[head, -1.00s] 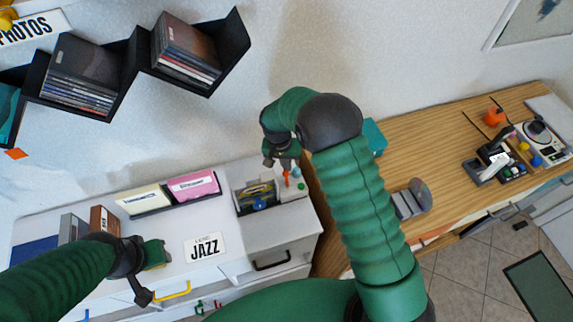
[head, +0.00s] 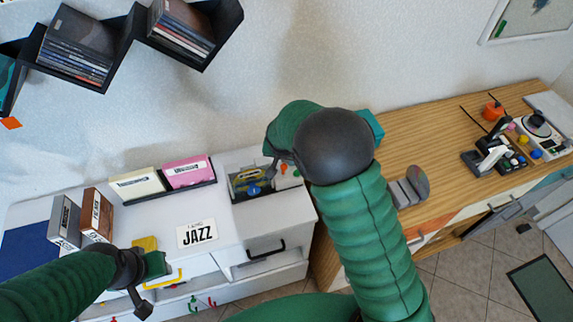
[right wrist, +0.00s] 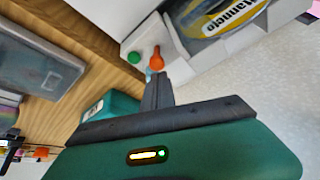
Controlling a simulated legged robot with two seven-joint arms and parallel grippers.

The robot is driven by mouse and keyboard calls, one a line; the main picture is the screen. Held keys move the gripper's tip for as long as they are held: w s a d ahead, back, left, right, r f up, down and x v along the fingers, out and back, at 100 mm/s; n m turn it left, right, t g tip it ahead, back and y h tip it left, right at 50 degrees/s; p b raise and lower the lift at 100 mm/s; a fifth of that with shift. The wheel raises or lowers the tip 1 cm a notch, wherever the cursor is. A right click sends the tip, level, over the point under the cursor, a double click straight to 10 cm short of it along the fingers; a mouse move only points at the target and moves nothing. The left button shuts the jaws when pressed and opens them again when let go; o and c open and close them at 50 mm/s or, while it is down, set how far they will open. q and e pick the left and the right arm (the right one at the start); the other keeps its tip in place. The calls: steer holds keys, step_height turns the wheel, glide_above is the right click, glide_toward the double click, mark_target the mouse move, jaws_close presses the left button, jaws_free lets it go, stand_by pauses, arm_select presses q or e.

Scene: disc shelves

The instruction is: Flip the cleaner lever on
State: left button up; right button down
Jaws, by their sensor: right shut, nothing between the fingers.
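The cleaner (head: 285,183) is a white unit with a disc in its dark slot, at the right end of the white cabinet. Its small orange lever (head: 283,168) stands beside a green button (head: 296,173). In the right wrist view the orange lever (right wrist: 158,58) is just beyond my right gripper (right wrist: 155,78), whose fingers are shut and empty. The tips look very close to the lever; I cannot tell whether they touch. In the head view the right gripper is mostly hidden behind my arm. My left gripper (head: 140,285) hangs over the cabinet front; its fingers are unclear.
A wooden desk (head: 430,150) stands right of the cabinet, with a teal box (head: 371,126) near its back left. A JAZZ sign (head: 197,233) and disc boxes (head: 190,170) are left of the cleaner. Black disc shelves (head: 130,40) hang on the wall.

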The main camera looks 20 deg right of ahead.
steer(key=shift+s+r, duration=0.1)
steer(key=shift+s, duration=0.05)
steer(key=shift+w+f, duration=0.3)
steer(key=shift+w, duration=0.15)
steer(key=shift+w+p, duration=0.2)
steer(key=shift+p, duration=0.15)
steer(key=shift+s+r+p, duration=0.15)
steer(key=shift+r+p, duration=0.2)
steer(key=shift+r, duration=0.2)
arm_select(q)
steer(key=shift+w+r, duration=0.3)
steer(key=shift+r, duration=0.2)
arm_select(e)
steer(key=shift+s+r, duration=0.15)
steer(key=shift+r, duration=0.1)
arm_select(q)
steer(key=shift+w, duration=0.1)
